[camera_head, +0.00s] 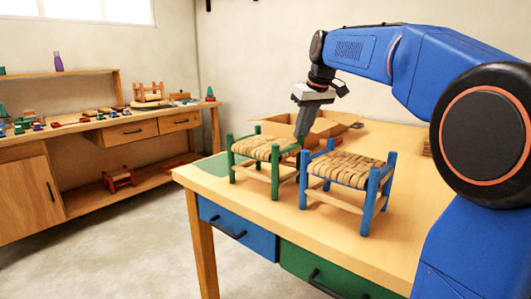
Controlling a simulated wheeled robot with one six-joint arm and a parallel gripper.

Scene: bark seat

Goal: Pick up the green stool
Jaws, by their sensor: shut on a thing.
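The green stool (266,151) has green posts and a woven bark seat. It stands upright on the wooden table, left of the blue stool. My gripper (304,140) points down at the green stool's right back side, by its back right post. It is shut on the green stool there, though the fingertips are small and partly hidden, so the exact contact is hard to see. The blue stool (350,170) has blue posts and a woven seat. It stands upright close to the right of the green stool and of my gripper.
An open cardboard box (328,126) sits behind the stools. A green mat (213,165) lies at the table's left edge. The table front (290,222) is clear. A workbench (95,129) with small objects and a wooden stool (148,93) stands at the left wall.

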